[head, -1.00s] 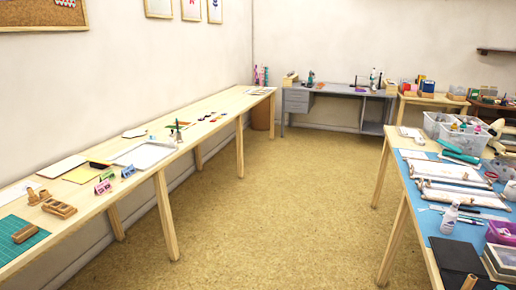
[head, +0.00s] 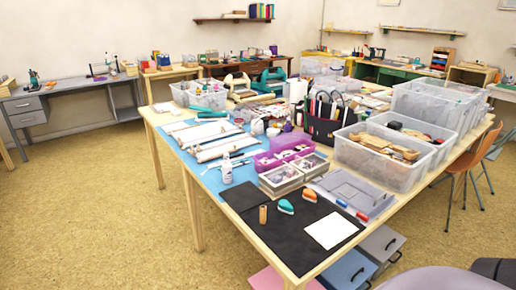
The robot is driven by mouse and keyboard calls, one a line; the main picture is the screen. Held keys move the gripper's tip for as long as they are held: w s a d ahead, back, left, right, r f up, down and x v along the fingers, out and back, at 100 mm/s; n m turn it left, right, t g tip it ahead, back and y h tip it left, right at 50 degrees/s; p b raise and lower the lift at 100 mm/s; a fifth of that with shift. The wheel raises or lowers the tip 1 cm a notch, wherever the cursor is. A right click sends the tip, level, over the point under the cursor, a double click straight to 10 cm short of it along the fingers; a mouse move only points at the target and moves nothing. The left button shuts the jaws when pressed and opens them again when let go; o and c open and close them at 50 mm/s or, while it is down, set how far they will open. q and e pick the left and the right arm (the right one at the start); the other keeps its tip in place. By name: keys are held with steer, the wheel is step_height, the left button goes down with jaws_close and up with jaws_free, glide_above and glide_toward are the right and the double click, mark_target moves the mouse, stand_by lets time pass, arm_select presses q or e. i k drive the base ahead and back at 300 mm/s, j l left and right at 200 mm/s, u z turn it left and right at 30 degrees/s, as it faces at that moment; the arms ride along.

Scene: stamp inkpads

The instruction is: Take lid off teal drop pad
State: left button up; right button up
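A small teal drop-shaped pad (head: 286,206) with a paler edge lies on a black mat (head: 285,240) at the near corner of the large table. An orange-red pad of similar shape (head: 309,195) lies just behind it to the right. At this distance I cannot make out the seam between lid and base on the teal pad. Neither of my grippers shows in the head view.
A small brown cylinder (head: 263,214) stands left of the teal pad, and a white sheet (head: 330,231) lies to its right. A grey lidded box (head: 352,192), stacked trays (head: 281,181) and a white bottle (head: 227,171) stand behind. Open floor (head: 110,220) lies left of the table.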

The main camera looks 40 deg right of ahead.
mark_target(285, 205)
steer(key=i+j+z, duration=0.1)
steer(key=z, duration=0.35)
steer(key=i+j+z, duration=0.1)
steer(key=z, duration=0.3)
steer(key=i+j+z, duration=0.1)
steer(key=z, duration=0.35)
steer(key=j+z, duration=0.25)
steer(key=z, duration=0.2)
steer(key=j+z, duration=0.2)
steer(key=z, duration=0.2)
steer(key=i+j+z, duration=0.1)
steer(key=j+z, duration=0.3)
steer(key=i+j+z, duration=0.1)
steer(key=j+z, duration=0.15)
steer(key=z, duration=0.15)
